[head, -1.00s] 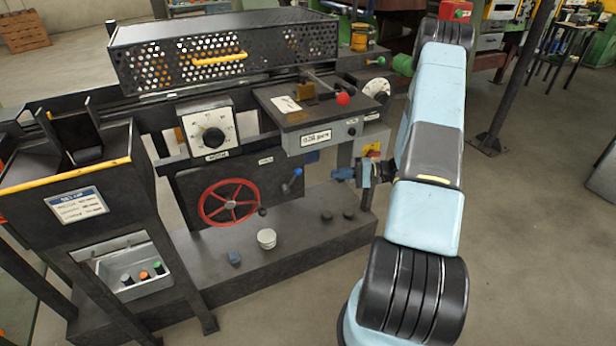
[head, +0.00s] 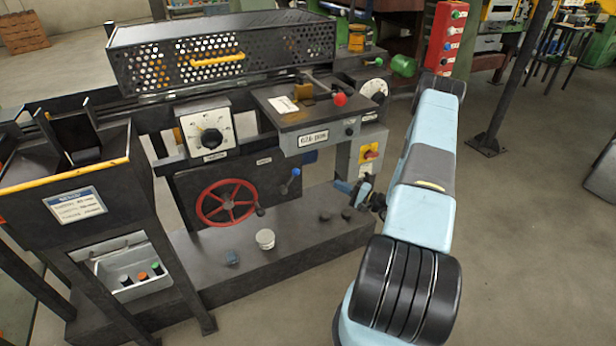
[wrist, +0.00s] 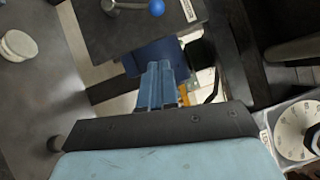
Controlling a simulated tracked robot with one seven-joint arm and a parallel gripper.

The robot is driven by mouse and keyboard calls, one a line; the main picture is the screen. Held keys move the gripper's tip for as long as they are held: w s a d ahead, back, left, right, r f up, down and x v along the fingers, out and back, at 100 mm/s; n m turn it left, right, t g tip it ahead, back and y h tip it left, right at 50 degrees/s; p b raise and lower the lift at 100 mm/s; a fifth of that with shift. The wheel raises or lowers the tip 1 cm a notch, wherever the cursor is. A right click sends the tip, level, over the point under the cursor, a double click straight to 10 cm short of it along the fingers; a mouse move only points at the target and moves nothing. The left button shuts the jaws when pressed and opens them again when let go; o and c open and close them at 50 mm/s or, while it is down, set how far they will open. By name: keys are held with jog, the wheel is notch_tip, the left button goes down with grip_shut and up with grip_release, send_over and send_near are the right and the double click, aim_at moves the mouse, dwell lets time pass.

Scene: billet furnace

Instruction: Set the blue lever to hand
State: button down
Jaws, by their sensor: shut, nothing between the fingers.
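The blue lever (head: 287,184) has a short arm and a round blue knob. It sits on the dark panel right of the red handwheel (head: 227,203), its knob up and to the right of its pivot. In the wrist view the blue knob (wrist: 157,8) is at the top edge, beside a small label plate (wrist: 188,10) that I cannot read. My gripper (head: 343,187) is right of the lever and apart from it. In the wrist view my gripper (wrist: 158,68) shows its blue fingers together and empty, below the knob.
A grey box with a red and yellow switch (head: 369,153) stands beside my gripper. A red-knobbed lever (head: 339,99) is above. Open floor lies right of my arm.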

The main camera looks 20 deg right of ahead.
jog(key=s+a+x, duration=0.1)
jog(key=a+x, duration=0.1)
jog(key=x, duration=1)
jog(key=shift+a+r, duration=0.25)
jog(key=shift+a, duration=0.1)
jog(key=shift+d, duration=0.1)
